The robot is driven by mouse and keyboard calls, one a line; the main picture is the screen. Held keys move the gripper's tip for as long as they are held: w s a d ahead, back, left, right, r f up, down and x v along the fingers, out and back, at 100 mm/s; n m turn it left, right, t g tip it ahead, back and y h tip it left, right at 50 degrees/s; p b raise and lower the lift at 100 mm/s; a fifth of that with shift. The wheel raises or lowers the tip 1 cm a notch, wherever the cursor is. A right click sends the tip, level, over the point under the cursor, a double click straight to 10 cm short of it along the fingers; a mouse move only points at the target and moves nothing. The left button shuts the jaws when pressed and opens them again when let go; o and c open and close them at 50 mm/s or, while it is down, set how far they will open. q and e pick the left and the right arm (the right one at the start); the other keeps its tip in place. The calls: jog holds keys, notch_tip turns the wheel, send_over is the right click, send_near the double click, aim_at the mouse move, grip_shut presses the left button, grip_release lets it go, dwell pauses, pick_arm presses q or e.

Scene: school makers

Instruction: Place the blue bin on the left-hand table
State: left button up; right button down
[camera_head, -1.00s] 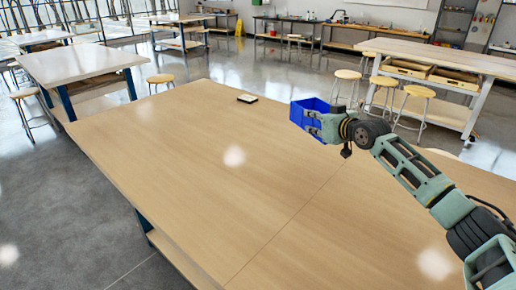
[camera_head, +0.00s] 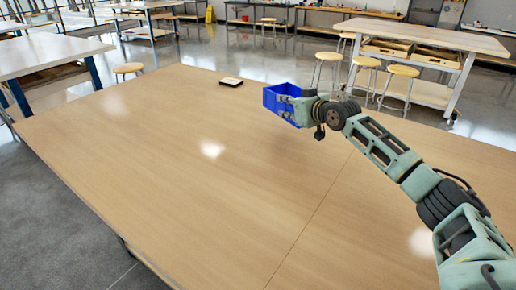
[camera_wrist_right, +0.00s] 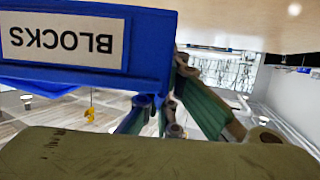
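The blue bin (camera_head: 283,101) is in my right gripper (camera_head: 296,106), held over or near the far edge of the large wooden table; the gap below it is hard to judge. In the right wrist view the bin (camera_wrist_right: 150,66) fills the upper left, its white label reading BLOCKS upside down. The fingers of my right gripper (camera_wrist_right: 165,112) are against the bin, partly hidden by it. A white-topped table (camera_head: 45,52) with blue legs stands at the left, beyond the large table. My left gripper is not in view.
The large wooden table (camera_head: 170,165) fills the foreground, mostly bare. A small dark-edged object (camera_head: 231,81) lies near its far edge. A stool (camera_head: 127,69) stands in the gap beside the left table. Several stools and a workbench (camera_head: 425,38) are at the right.

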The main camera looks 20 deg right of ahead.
jog(key=s+a+f+p, duration=0.1)
jog(key=a+f, duration=0.1)
jog(key=a, duration=0.1)
jog(key=s+a+f+p, duration=0.1)
jog(key=s+a+f, duration=0.1)
jog(key=a, duration=0.2)
jog(key=s+a+f+p, duration=0.1)
jog(key=a+f, duration=0.1)
jog(key=a, duration=0.1)
jog(key=shift+s+a+f, duration=0.3)
jog(key=shift+f, duration=0.1)
notch_tip(320, 180, down, 4)
jog(key=shift+f+p, duration=0.1)
jog(key=shift+p, duration=0.25)
jog(key=c, duration=2)
grip_release()
